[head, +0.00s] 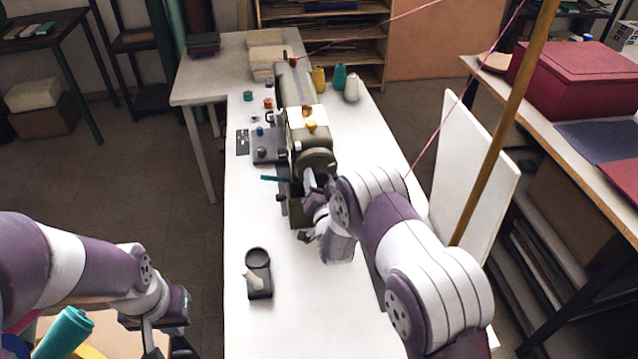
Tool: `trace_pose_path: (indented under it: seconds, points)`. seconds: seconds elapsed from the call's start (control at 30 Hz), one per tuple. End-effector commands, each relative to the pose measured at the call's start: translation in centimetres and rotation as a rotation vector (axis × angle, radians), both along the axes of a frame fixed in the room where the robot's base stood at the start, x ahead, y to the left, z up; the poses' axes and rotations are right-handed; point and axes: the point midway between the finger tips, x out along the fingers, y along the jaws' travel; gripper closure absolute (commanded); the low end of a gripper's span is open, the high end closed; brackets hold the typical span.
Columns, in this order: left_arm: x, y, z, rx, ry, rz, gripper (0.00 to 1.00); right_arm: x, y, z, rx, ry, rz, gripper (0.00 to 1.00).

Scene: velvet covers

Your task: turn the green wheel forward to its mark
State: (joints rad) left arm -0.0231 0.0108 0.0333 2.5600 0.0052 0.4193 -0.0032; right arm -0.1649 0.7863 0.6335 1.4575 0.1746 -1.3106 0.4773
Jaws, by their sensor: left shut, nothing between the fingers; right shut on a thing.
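The olive-green wheel (318,157) is a round disc on the near end of the dark green sewing machine (296,118), which stands on the long white table. My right gripper (311,184) reaches up to the wheel's lower edge from the near side and is shut on it; the exact contact is partly hidden by the gripper and wrist. The mark is too small to make out. My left gripper (154,339) is low at the bottom left, shut and empty, beyond the table's left edge and partly cut off by the frame.
A dark holder (259,283) stands on the white table (245,215) near the front. A wooden pole (503,125) and pink thread cross the right side. A teal spool (64,333) lies at the bottom left.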

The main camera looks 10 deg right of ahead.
Motion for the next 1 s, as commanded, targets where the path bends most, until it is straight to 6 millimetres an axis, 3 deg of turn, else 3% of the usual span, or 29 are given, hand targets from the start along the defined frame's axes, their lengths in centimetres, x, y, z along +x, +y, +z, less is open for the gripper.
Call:
trace_pose_path:
  seconds: [1.0]
  points:
    - [0.0, 0.0, -6.4, 0.0, 0.0, 0.0, 1.0, -0.1, -0.2, -0.5, -0.954, 0.008, 0.003, 0.82]
